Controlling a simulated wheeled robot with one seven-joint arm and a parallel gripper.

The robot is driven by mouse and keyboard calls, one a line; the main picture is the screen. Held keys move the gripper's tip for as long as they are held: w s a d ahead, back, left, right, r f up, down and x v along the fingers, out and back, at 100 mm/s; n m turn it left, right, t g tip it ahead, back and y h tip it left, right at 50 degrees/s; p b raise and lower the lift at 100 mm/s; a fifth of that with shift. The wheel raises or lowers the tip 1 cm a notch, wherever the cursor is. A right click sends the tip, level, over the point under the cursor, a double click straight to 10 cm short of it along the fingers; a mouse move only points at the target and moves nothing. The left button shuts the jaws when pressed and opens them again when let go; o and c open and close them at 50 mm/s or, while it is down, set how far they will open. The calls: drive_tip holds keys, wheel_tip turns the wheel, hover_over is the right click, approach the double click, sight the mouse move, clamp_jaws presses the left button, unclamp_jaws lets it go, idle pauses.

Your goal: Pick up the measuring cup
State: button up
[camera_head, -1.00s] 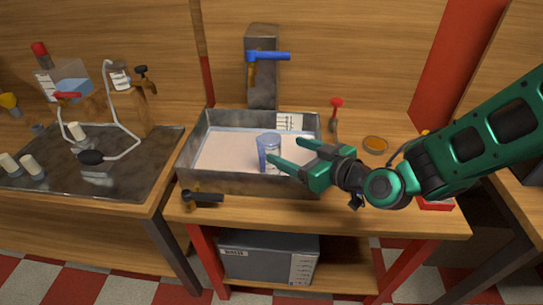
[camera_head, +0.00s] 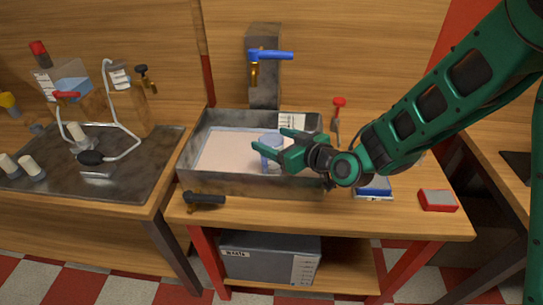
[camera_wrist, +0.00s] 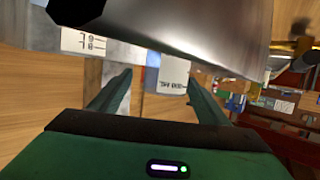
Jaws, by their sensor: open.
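The measuring cup (camera_head: 270,163) is a clear bluish cup standing in the grey metal tray (camera_head: 225,183) on the wooden bench. My gripper (camera_head: 270,139) is at the cup's upper right in the head view. Its two green fingers are apart, and they overlap the cup's upper part. I cannot tell whether they touch it. In the wrist view my open gripper (camera_wrist: 160,76) shows both fingers, with pale labelled surfaces behind them.
A blue-handled tap (camera_head: 268,55) rises behind the tray. A black-handled tool (camera_head: 204,198) lies at the bench's front left. A blue-and-white item (camera_head: 374,188) and a red box (camera_head: 438,200) are to the right. A red-topped tool (camera_head: 338,108) stands behind the gripper.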

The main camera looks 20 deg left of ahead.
drive_tip(key=shift+s+a, duration=0.1)
drive_tip(key=shift+a, duration=0.05)
drive_tip(key=c, duration=1.6)
drive_tip(key=shift+r, duration=0.15)
